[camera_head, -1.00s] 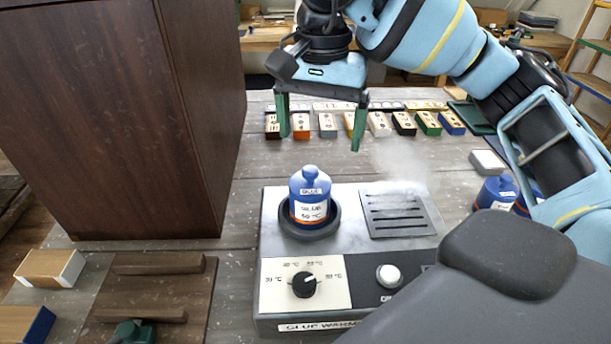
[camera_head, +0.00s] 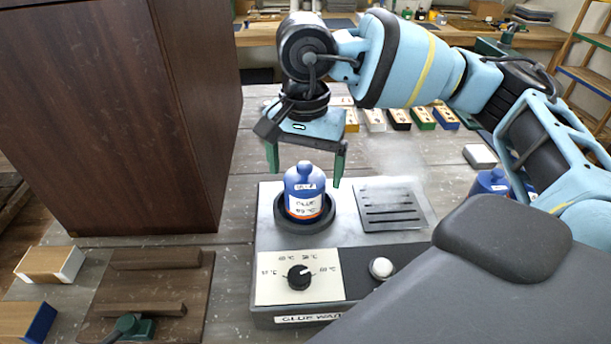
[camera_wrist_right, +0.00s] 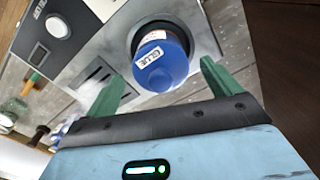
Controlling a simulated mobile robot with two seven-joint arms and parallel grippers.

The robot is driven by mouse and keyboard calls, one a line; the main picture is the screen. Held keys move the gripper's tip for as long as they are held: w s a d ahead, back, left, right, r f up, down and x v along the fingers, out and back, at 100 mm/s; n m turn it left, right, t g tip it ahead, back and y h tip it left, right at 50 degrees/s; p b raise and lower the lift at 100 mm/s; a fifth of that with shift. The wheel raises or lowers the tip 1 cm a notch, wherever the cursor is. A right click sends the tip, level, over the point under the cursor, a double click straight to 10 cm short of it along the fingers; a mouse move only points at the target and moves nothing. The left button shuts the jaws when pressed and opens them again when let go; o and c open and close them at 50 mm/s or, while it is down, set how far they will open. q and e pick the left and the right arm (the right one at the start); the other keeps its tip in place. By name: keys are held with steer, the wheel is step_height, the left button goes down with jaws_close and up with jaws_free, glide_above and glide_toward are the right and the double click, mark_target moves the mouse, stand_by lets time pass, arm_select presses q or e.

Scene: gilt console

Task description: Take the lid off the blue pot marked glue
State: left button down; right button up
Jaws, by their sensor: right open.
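The blue pot marked glue (camera_head: 304,205) stands upright in the dark round well of the grey glue warmer (camera_head: 266,236). Its blue lid (camera_head: 305,177) with a knob on top is on the pot; in the right wrist view the lid (camera_wrist_right: 160,68) is seen from above. My right gripper (camera_head: 305,178) is open, its two green fingers pointing down behind and to either side of the lid. In the right wrist view the open fingers (camera_wrist_right: 164,88) have the lid between and beyond them, with no visible contact. My left gripper is not in view.
The warmer has a dial (camera_head: 300,277), a white button (camera_head: 381,268) and a steaming slotted grille (camera_head: 392,207). Another blue pot (camera_head: 490,184) stands at the right, partly behind my arm. A tall dark wooden cabinet (camera_head: 110,110) stands at the left. Small labelled blocks (camera_head: 399,118) line the back.

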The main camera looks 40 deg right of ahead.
mark_target(306, 168)
steer(key=c, duration=1.1)
steer(key=shift+o, duration=0.2)
steer(key=shift+r, duration=0.1)
steer(key=shift+w+r, duration=0.1)
steer(key=shift+r, duration=0.75)
steer(key=shift+s+a+r, duration=0.1)
steer(key=shift+s+r, duration=0.35)
steer(key=shift+r, duration=0.4)
steer(key=s+a+r, duration=0.1)
steer(key=s+a, duration=0.1)
steer(key=s, duration=1.3)
steer(key=shift+r+b, duration=0.25)
steer(key=shift+b, duration=0.2)
